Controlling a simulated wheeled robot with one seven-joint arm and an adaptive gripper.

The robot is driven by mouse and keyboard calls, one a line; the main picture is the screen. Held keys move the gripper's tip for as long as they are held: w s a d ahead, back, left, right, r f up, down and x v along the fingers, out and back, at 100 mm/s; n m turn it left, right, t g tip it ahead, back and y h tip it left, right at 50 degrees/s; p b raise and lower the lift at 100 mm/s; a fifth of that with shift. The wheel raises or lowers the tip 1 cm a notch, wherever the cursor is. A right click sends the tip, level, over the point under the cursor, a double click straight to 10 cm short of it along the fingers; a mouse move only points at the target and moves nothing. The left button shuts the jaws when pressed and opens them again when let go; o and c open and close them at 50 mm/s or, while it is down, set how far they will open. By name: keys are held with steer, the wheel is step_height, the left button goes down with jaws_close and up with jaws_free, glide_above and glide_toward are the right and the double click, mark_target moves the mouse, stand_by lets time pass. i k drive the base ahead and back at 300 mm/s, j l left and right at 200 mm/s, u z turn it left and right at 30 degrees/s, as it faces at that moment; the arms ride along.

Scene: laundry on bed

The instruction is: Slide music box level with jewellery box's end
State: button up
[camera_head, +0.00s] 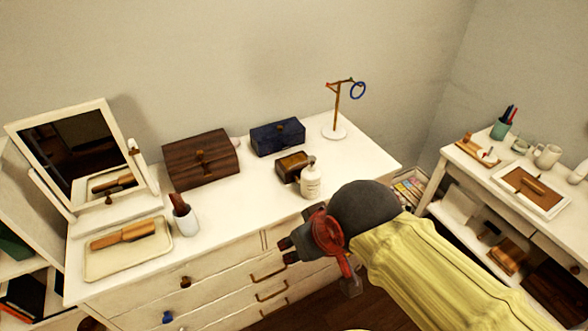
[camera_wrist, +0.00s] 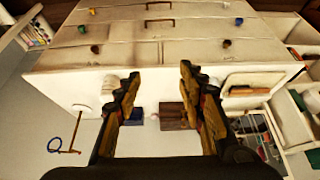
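A large dark brown wooden chest (camera_head: 200,160), seemingly the jewellery box, sits on the white dresser top near the wall. A smaller dark blue box (camera_head: 277,138), possibly the music box, stands to its right with a gap between. A small brown box with a dark top (camera_head: 290,166) lies in front of the blue box; I cannot tell its kind. In the wrist view the blue box (camera_wrist: 137,114) and brown chest (camera_wrist: 174,115) show partly behind my fingers. My gripper (camera_head: 287,250) is empty and apart from all boxes, near the dresser's front edge; its fingers (camera_wrist: 160,76) are spread open.
A white bottle (camera_head: 311,182) stands close beside the small brown box. A ring stand (camera_head: 335,130) is at the right end. The front middle of the dresser top is clear.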

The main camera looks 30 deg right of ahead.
mark_target(282, 164)
steer(key=i+l, duration=0.15)
steer(key=l, duration=0.25)
steer(key=i+l+u, duration=0.1)
steer(key=l, duration=0.3)
steer(key=i+l+u, duration=0.1)
steer(key=l, duration=0.3)
steer(key=i+l, duration=0.2)
steer(key=l, duration=0.25)
steer(key=i+l+u, duration=0.1)
steer(key=l, duration=0.3)
steer(key=i+l, duration=0.1)
steer(key=l, duration=0.3)
steer(key=u, duration=0.05)
